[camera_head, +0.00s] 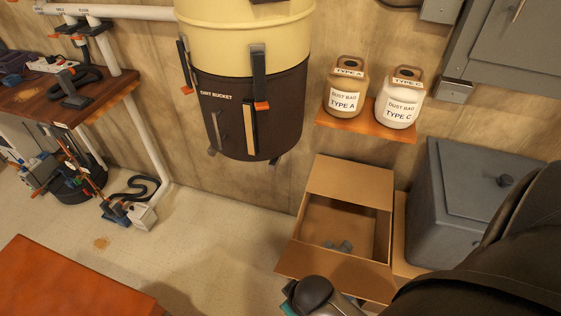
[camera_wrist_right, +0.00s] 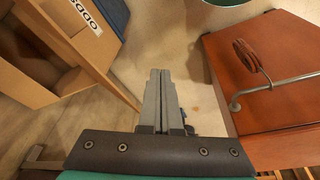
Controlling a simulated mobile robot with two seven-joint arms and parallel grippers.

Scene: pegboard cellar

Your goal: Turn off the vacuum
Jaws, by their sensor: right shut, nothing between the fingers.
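The vacuum (camera_head: 245,85) is a large cream cylinder at the top middle of the head view, against the wall. Its dark lower drum is the dirt bucket (camera_head: 270,125), held by black latches with orange ends. The vacuum's top is cut off by the frame, and I see no clear power switch on the part that shows. My right gripper (camera_wrist_right: 165,72) is shut and empty in the right wrist view, its grey fingers together above the pale floor. My left gripper is not in view.
An open cardboard box (camera_head: 320,175) stands below a shelf (camera_head: 355,123) with two dust bag jars. A grey bin (camera_head: 460,200) is at right. A wooden bench (camera_head: 110,90) and white pipe (camera_head: 145,135) are at left. An orange-brown surface (camera_head: 70,285) fills the lower left.

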